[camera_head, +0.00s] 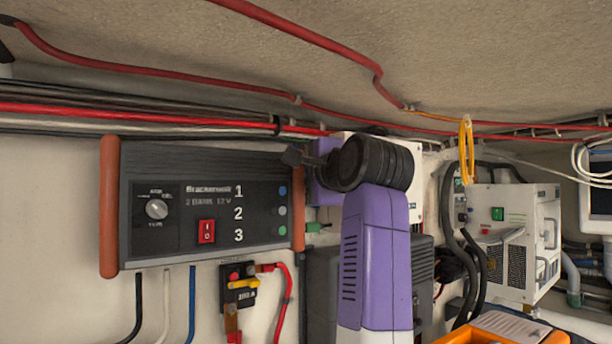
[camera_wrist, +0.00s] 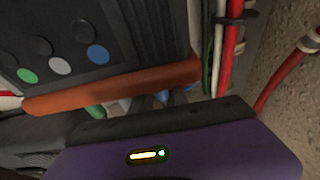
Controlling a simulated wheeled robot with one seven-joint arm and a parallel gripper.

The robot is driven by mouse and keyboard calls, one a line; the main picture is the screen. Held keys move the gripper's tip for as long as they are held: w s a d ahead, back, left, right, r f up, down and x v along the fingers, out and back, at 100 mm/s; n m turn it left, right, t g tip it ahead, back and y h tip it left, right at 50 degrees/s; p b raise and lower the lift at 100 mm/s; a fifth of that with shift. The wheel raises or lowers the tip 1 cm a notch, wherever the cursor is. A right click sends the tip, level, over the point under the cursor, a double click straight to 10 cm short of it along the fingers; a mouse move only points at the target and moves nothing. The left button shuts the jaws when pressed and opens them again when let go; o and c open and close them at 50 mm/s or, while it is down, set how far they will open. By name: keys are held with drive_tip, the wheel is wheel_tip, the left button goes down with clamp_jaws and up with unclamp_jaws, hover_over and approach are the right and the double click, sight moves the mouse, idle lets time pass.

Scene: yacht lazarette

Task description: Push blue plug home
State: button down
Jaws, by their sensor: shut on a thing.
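The grey battery unit (camera_head: 208,205) hangs on the wall, with rows 1, 2 and 3 marked by blue, white and green dots. My gripper (camera_head: 322,185) is at its right side, mostly hidden behind my arm. In the wrist view the purple gripper body fills the bottom, and a small part of the blue plug (camera_wrist: 163,97) shows between it and the orange end guard (camera_wrist: 120,85). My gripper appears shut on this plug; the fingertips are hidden. A green plug (camera_head: 316,227) shows lower on the same side. How deep the blue plug sits cannot be told.
A red-and-black switch (camera_head: 238,285) with a red cable is below the unit. Red cables (camera_head: 150,118) run along the wall above. A white box (camera_head: 405,165) and a white machine (camera_head: 512,240) stand to the right of the unit. Room around my gripper is tight.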

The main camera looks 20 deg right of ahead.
drive_tip(key=shift+a+f, duration=0.25)
drive_tip(key=shift+a, duration=0.6)
drive_tip(key=c, duration=1.5)
unclamp_jaws()
drive_tip(key=shift+s+y, duration=0.15)
drive_tip(key=shift+y, duration=0.15)
drive_tip(key=shift+s, duration=0.1)
drive_tip(key=s+d, duration=0.1)
drive_tip(key=s, duration=0.1)
drive_tip(key=s+d+b, duration=0.1)
drive_tip(key=s, duration=0.2)
drive_tip(key=s+b, duration=0.1)
drive_tip(key=s, duration=0.1)
drive_tip(key=shift+s+d+r, duration=0.25)
drive_tip(key=shift+s+d, duration=0.05)
drive_tip(key=shift+d, duration=0.1)
